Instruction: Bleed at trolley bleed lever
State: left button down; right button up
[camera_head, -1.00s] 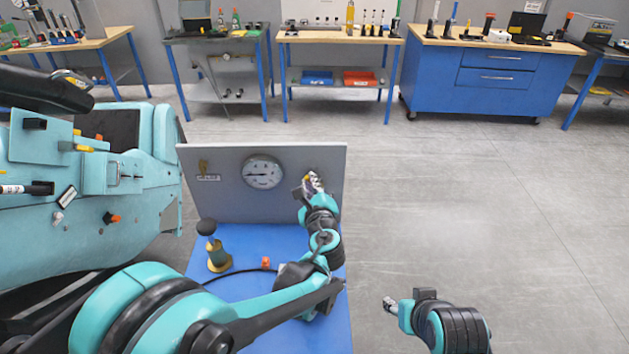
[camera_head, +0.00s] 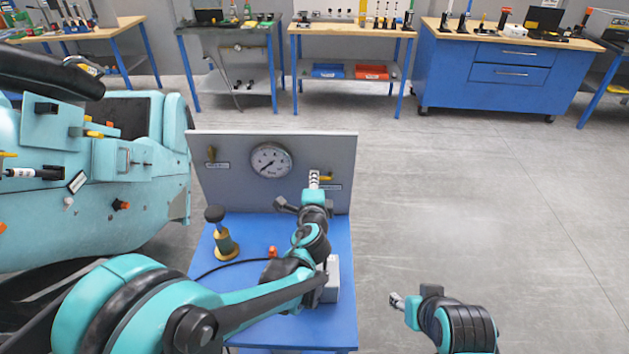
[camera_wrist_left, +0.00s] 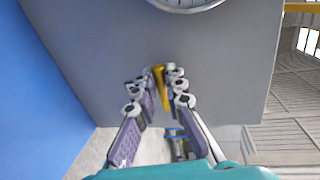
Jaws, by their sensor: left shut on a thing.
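The trolley has a blue top (camera_head: 206,262) and an upright grey panel (camera_head: 230,180). A yellow lever (camera_head: 327,178) sits on the right of the panel, above a small label too small to read. My left gripper (camera_head: 314,178) is at this lever. In the left wrist view the yellow lever (camera_wrist_left: 159,86) stands between the fingertips (camera_wrist_left: 158,79), which are shut on it. A round dial gauge (camera_head: 271,160) is in the panel's middle, its needle pointing to the lower left. My right gripper (camera_head: 397,301) is over bare floor, too small to read.
A second brass-coloured lever (camera_head: 211,153) is on the panel's left. A pump-like device with a black knob (camera_head: 226,243) and an orange fitting (camera_head: 273,252) on a black hose are on the trolley top. A teal machine (camera_head: 90,190) stands close left. Floor at right is clear.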

pick_arm(q)
jog(key=shift+f, duration=0.15)
dwell(0.4)
jog(key=c, duration=1.6)
grip_release()
jog(key=s, duration=0.4)
jog(key=s+r, duration=0.1)
jog(key=s, duration=0.3)
jog(key=s+r, duration=0.1)
jog(key=s, duration=0.2)
jog(key=shift+s+d+r, duration=0.2)
jog(key=shift+s+d, duration=0.05)
jog(key=shift+s, duration=0.15)
